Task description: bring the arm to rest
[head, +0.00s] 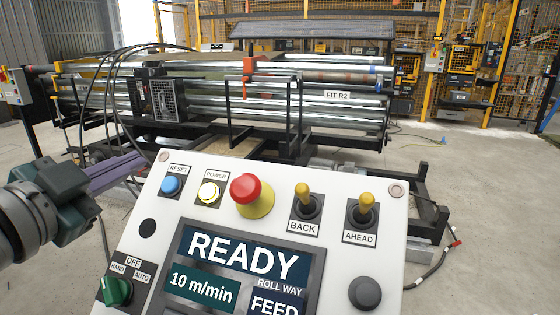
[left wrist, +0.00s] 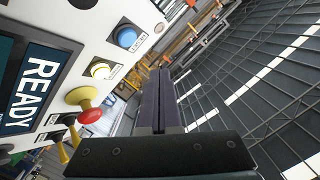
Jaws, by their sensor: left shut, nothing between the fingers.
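My left gripper (head: 138,161) comes in from the left in the head view, at the upper left edge of the white control panel (head: 150,205). Its long purple-grey fingers lie together, shut and empty, pointing right. In the left wrist view the gripper (left wrist: 158,78) also shows with its fingers side by side and nothing between them. The blue RESET button (head: 171,186) is just right of and below the fingertips in the head view; I cannot tell whether they touch the panel. The screen (head: 240,262) reads READY and 10 m/min. My right gripper is not in view.
The panel carries a lit POWER button (head: 210,193), a red emergency button (head: 249,190), two yellow-tipped levers (head: 304,201) and a green selector (head: 116,291). Behind it stands a roller machine (head: 340,85) with black cables. The concrete floor (head: 480,220) at right is mostly clear.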

